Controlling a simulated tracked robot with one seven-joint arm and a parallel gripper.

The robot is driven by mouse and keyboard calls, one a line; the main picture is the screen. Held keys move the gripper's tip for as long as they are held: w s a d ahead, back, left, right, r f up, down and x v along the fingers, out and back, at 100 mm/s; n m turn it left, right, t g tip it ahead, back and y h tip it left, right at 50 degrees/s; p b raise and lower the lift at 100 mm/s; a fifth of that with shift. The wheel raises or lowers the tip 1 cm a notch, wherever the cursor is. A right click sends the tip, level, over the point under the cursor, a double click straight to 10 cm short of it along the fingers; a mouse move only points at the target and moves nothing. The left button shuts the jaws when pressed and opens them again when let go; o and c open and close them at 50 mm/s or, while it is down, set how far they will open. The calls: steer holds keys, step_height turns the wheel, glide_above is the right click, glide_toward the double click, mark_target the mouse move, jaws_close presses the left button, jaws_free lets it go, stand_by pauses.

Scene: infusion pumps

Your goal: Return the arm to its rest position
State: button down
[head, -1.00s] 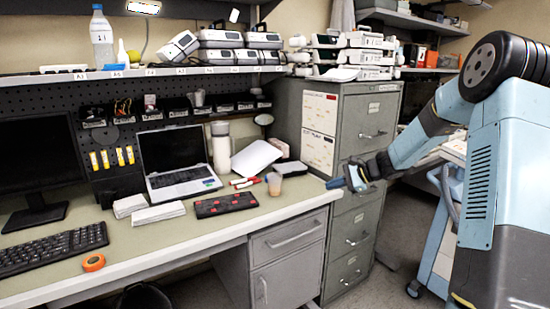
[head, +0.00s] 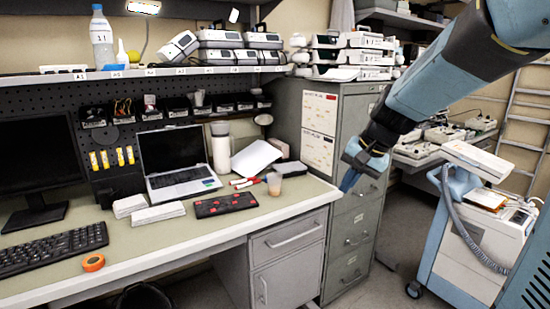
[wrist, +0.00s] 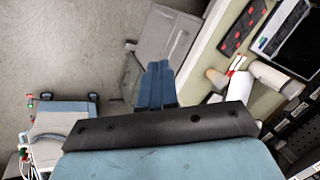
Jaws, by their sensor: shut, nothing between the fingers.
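My gripper (head: 350,180) hangs from my blue arm in front of the grey filing cabinet, just off the right end of the desk, in the head view. Its fingers point down and are closed together with nothing between them. In the wrist view its blue fingers (wrist: 156,86) lie side by side, with the floor and desk end beyond. The gripper touches nothing that I can see.
The desk (head: 240,222) holds a laptop (head: 180,178), a keyboard (head: 55,246) and a cup (head: 274,184). The filing cabinet (head: 355,225) carries stacked pumps (head: 345,57). A white and blue cart (head: 470,245) stands at right. Open floor lies between cabinet and cart.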

steer(key=s+d+r+n+t+h, duration=0.1)
steer(key=s+d+n+h, duration=0.1)
steer(key=s, duration=0.7)
steer(key=s+d+r+n+t+h, duration=0.1)
steer(key=s+d, duration=0.3)
steer(key=s, duration=0.5)
steer(key=shift+s+r+n+t+h, duration=0.3)
steer(key=shift+s+r+n+h, duration=0.15)
steer(key=shift+r+n, duration=0.25)
